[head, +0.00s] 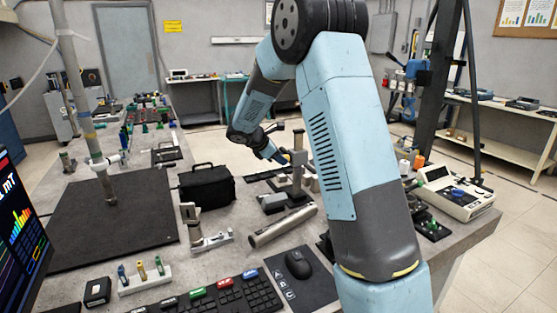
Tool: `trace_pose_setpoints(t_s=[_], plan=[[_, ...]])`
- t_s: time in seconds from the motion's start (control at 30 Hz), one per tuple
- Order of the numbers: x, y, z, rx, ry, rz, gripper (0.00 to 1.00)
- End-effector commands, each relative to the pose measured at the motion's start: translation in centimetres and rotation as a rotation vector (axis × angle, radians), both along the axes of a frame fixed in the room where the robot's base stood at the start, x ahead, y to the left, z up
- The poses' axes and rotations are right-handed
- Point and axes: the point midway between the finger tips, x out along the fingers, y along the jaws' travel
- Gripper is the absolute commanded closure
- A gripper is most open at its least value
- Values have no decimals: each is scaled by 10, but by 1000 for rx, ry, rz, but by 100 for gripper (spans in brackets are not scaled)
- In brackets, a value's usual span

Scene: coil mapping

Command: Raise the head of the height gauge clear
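What looks like the height gauge (298,170) is a grey upright column on a block-like base, standing on the bench just left of my arm. Its head seems to be the grey piece partway up the column, but it is small and partly blurred into the clutter behind. My gripper (280,156) points down and right, close to the left of the column. Its fingers are tiny in this view. I cannot tell whether they touch the gauge or whether they are open.
A black case (206,187) stands left of the gauge. A metal tube (282,227) lies in front of it. A tall post rises from a black mat (120,220) at left. A small stand (191,224), keyboard (215,300) and mouse (298,263) occupy the front. A white instrument (455,193) sits at right.

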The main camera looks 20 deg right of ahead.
Motion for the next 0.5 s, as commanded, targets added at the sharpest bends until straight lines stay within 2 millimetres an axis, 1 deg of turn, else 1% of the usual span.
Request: trace_pose_setpoints(t_s=[0.03, 0.1, 0.37, 0.5], plan=[[0, 2, 0, 1, -1, 3, 66], [0, 1, 0, 1, -1, 2, 61], [0, 1, 1, -1, 0, 0, 61], [-3, 8, 8, -1, -2, 0, 61]])
